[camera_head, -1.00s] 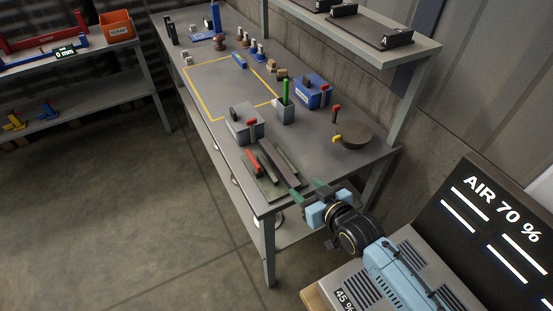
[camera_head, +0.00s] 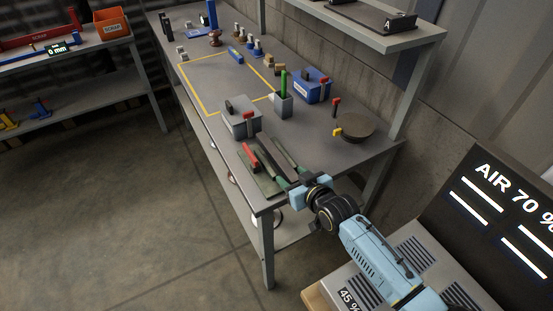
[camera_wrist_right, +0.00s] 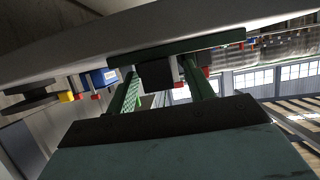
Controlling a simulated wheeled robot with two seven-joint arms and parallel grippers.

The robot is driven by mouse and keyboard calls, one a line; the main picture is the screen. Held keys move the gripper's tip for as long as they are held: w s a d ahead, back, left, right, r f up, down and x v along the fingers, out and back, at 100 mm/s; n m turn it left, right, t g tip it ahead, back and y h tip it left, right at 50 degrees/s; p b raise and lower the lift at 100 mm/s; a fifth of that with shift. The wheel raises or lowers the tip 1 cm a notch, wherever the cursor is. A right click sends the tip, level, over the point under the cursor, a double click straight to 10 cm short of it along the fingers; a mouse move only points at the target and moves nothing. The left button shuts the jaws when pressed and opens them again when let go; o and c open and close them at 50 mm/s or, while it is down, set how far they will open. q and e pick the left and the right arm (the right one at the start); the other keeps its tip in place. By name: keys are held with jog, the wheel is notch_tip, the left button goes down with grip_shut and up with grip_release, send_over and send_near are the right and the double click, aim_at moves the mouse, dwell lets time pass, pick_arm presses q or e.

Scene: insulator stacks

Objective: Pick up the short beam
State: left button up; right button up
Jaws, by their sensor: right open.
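A dark grey beam (camera_head: 274,153) lies on a green mat (camera_head: 263,187) at the near end of the workbench; I take it for the short beam, though its length is hard to judge. My right gripper (camera_head: 284,179) is open at the near end of this beam, by the bench's front edge. In the right wrist view, a dark block end (camera_wrist_right: 155,73) shows between the two green fingers of the gripper (camera_wrist_right: 161,76), apparently the beam's end. I cannot tell whether the fingers touch it. My left gripper is not in view.
A red-handled tool (camera_head: 249,155) lies beside the beam. A grey box (camera_head: 240,122), a green-topped holder (camera_head: 283,106), a blue box (camera_head: 313,88) and a round dark plate (camera_head: 357,127) stand farther back. The yellow-outlined area (camera_head: 215,80) is mostly clear.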

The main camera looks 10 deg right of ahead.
grip_shut()
dwell(0.4)
